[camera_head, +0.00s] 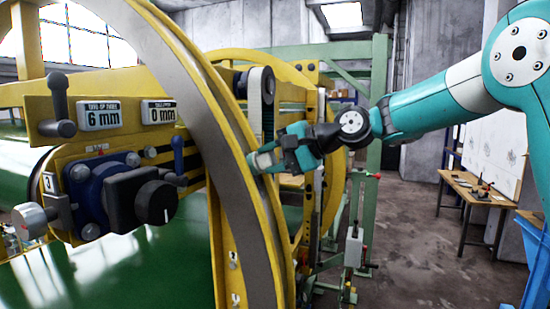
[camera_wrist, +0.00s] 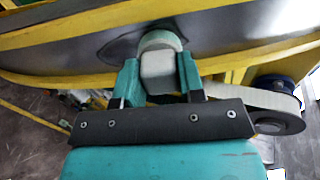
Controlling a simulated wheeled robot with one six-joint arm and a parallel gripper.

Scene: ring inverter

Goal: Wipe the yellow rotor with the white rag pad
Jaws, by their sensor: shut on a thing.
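The yellow rotor (camera_head: 235,150) is a large upright ring with yellow edges and a grey metal band, in the middle of the head view. In the wrist view its grey band (camera_wrist: 230,30) runs across the top between yellow edges. My gripper (camera_head: 262,161) reaches the ring's band from the right. In the wrist view my gripper (camera_wrist: 158,75) has its two teal fingers shut on the white rag pad (camera_wrist: 158,62). The pad's far end is at the grey band and appears to touch it, with a darker patch around it. The head view barely shows the pad.
A control panel with a black knob (camera_head: 155,202) and levers stands left of the ring. A green post (camera_head: 377,110) and a grey box on a stand (camera_head: 354,247) are behind my arm. A wooden table (camera_head: 480,190) is at the right; the floor between is clear.

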